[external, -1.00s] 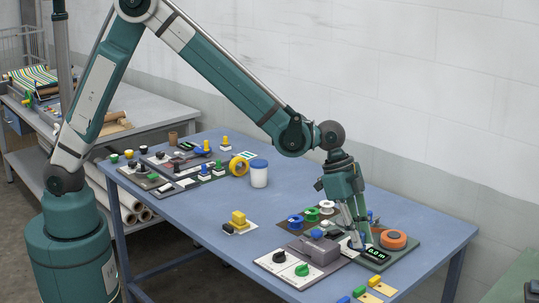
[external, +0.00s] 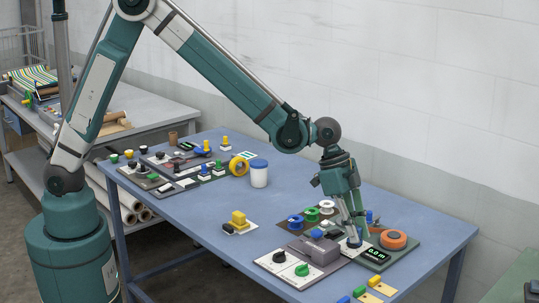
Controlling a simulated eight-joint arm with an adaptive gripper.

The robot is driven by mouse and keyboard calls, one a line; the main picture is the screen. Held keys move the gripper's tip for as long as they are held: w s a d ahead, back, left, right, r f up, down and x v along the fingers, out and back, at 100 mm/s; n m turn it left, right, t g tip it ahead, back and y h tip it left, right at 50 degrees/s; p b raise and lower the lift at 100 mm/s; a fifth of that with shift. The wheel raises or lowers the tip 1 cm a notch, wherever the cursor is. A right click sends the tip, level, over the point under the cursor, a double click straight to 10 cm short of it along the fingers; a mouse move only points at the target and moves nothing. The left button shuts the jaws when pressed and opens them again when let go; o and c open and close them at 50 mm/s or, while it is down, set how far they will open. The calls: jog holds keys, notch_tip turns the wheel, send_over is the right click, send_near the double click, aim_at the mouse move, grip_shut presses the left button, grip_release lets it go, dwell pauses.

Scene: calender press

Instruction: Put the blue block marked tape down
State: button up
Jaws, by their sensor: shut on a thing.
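My gripper (external: 355,238) points down over the white plate of the right-hand panel, beside the lit display (external: 376,254). Its fingers are shut on a small dark thing low at their tips, mostly hidden by them; I cannot tell what it is or whether it touches the plate. No marking can be read on either, so I cannot tell which is marked tape.
The grey box (external: 318,250) stands left of my gripper, with black and green knobs in front. Coloured spools (external: 327,207) stand behind it, an orange roll (external: 393,239) to the right. The blue table (external: 190,218) is clear at middle left.

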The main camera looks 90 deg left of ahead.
jog(key=s+a+r+n+y, duration=0.1)
jog(key=s+a+n, duration=0.1)
jog(key=s+a, duration=0.6)
jog(key=s+a+n+b, duration=0.1)
jog(key=s+a, duration=0.4)
jog(key=a, duration=0.8)
jog(key=s+a+r+n+y, duration=0.1)
jog(key=s+a+n, duration=0.1)
jog(key=s+a, duration=0.6)
jog(key=s+a+n, duration=0.2)
jog(key=s+a, duration=0.4)
jog(key=s, duration=0.4)
jog(key=s+a+f+n+y+b, duration=0.1)
jog(key=s+a+n, duration=0.1)
jog(key=s+a, duration=0.4)
jog(key=s+a+f+n+y, duration=0.1)
jog(key=s+a, duration=0.4)
jog(key=s, duration=0.9)
jog(key=shift+s+a+n, duration=0.35)
jog(key=shift+a+n, duration=0.05)
jog(key=shift+n, duration=0.2)
jog(key=shift+f+b, duration=0.85)
jog(key=shift+f, duration=2.05)
jog(key=shift+f+b, duration=0.45)
jog(key=shift+f, duration=1.6)
